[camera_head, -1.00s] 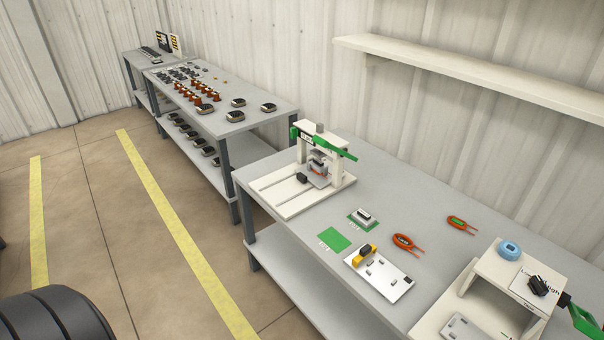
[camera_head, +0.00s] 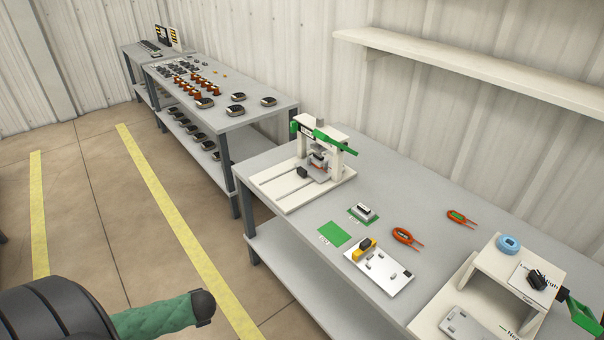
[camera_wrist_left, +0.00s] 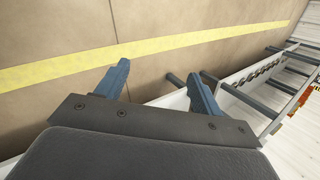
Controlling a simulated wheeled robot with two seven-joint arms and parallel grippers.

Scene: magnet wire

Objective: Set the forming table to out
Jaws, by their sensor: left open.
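A white forming fixture (camera_head: 277,192) stands at the far left end of the near bench. It has slots along its base, an upright frame (camera_head: 321,137) and a green lever (camera_head: 335,145). A grey table plate (camera_head: 318,171) with a black knob (camera_head: 302,172) sits beneath the frame, at the inner end of the slots. My left gripper (camera_wrist_left: 160,74) is open in the left wrist view, its two blue fingers apart with nothing between them, above the floor. My right gripper is not in view.
The near bench (camera_head: 290,240) also holds a green pad (camera_head: 334,234), a white plate with a yellow part (camera_head: 366,249), orange tools (camera_head: 405,239) and a white stand (camera_head: 480,270). A wall shelf (camera_head: 480,70) hangs behind. The floor (camera_head: 95,200) left of the benches is open.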

